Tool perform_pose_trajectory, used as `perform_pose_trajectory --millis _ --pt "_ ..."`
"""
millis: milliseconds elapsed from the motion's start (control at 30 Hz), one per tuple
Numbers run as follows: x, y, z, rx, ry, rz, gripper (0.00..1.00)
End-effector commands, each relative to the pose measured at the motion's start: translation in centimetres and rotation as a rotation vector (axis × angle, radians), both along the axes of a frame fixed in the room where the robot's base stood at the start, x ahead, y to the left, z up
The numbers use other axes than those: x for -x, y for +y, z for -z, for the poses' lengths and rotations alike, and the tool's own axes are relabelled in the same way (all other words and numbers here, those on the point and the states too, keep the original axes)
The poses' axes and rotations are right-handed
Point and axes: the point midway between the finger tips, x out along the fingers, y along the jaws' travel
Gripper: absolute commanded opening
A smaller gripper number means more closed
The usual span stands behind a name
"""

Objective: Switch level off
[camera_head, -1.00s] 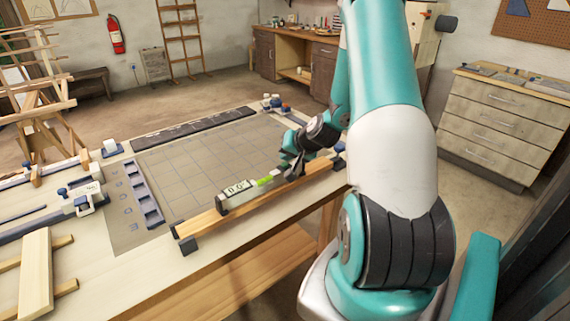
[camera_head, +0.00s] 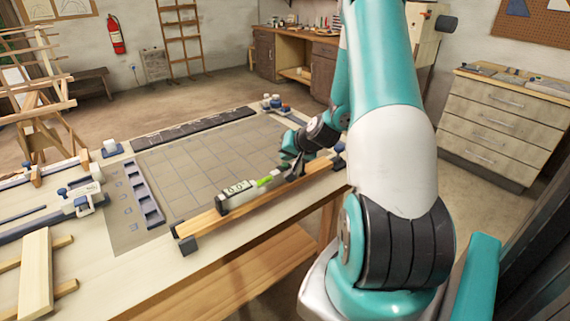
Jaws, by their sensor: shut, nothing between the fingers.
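The level (camera_head: 238,193) is a small grey-green device with a pale display and a bright green vial part. It lies along a wooden lath (camera_head: 205,222) near the front edge of the workbench. The display shows dark characters, too small to read surely. My gripper (camera_head: 293,174) is at the level's right end, over the lath, pointing down, with its fingers shut and empty. I cannot tell whether the fingertips touch the level.
The workbench (camera_head: 122,255) carries a gridded mat (camera_head: 190,180), a blue slotted rack (camera_head: 144,205) and a dark strip (camera_head: 195,129) at the back. Clamps (camera_head: 82,198) and light wood pieces (camera_head: 36,270) lie at the left. The mat's middle is clear.

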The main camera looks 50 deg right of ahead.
Motion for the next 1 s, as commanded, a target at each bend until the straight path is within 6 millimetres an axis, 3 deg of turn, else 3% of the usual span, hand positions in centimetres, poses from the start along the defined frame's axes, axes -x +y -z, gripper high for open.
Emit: perform_pose_trajectory --millis 1000 --pt "0.01 0.03 0.82 -0.001 0.001 -0.001 0.00"
